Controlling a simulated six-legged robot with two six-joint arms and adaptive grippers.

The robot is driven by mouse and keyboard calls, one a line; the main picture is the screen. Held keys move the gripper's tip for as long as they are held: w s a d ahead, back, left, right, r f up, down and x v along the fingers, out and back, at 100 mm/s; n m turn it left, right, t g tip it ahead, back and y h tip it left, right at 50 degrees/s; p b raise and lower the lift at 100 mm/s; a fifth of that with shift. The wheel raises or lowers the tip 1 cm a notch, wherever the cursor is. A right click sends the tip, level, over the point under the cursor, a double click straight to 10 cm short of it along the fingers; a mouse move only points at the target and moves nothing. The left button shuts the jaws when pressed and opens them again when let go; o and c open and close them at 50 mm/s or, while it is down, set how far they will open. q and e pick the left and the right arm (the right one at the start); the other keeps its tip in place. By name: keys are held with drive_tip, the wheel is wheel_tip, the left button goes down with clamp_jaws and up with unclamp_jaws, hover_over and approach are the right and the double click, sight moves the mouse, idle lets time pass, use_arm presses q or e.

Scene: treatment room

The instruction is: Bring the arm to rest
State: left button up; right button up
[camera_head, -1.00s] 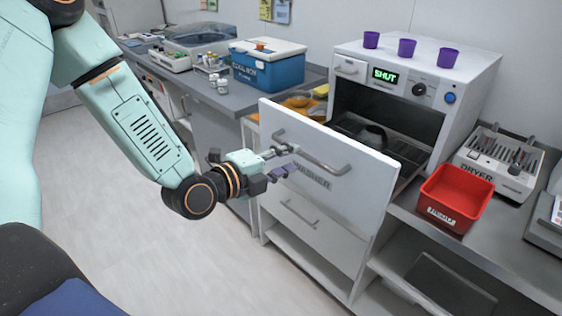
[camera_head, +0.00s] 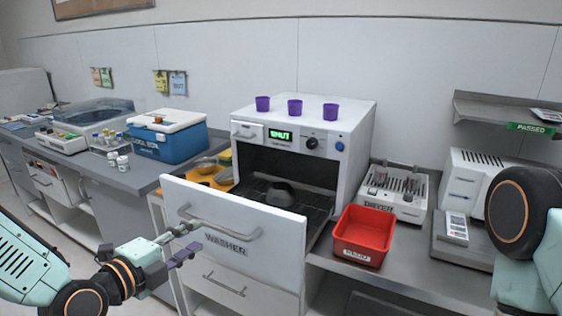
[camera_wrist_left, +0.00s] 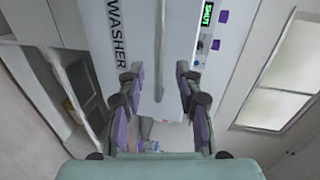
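My left gripper (camera_head: 187,241) is at the lower left in the head view, close to the left end of the handle (camera_head: 220,228) on the white washer door (camera_head: 275,255). Nothing is held. How far the fingers are from the handle is hard to tell. My right arm shows only in part at the right edge; its gripper is out of view.
A dark bowl-like object (camera_head: 281,194) sits in the washer opening. Purple cups (camera_head: 295,109) stand on top of the washer. A red bin (camera_head: 363,236) and a dryer (camera_head: 392,190) are to the right. A blue cooler (camera_head: 168,138) stands on the left counter.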

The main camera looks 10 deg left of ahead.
use_arm(q)
drive_tip(key=s+f+n+g+y+b, duration=0.2)
drive_tip(key=s+f+n+g, duration=0.25)
drive_tip(key=f+n, duration=0.55)
drive_tip(key=s+f+n+g+y+b, duration=0.1)
drive_tip(key=s+f+n+g+b, duration=0.15)
drive_tip(key=s+f+n, duration=0.5)
drive_tip(key=s+d+f+n+g+y+b, duration=0.1)
drive_tip(key=s+f+n+g+b, duration=0.3)
drive_tip(key=s+f, duration=1.6)
drive_tip(key=g+y+b, duration=0.1)
drive_tip(key=g, duration=0.2)
drive_tip(key=shift+d+g+b, duration=0.25)
drive_tip(key=shift+g+b, duration=0.1)
drive_tip(key=shift+g, duration=0.05)
drive_tip(key=shift+w, duration=0.1)
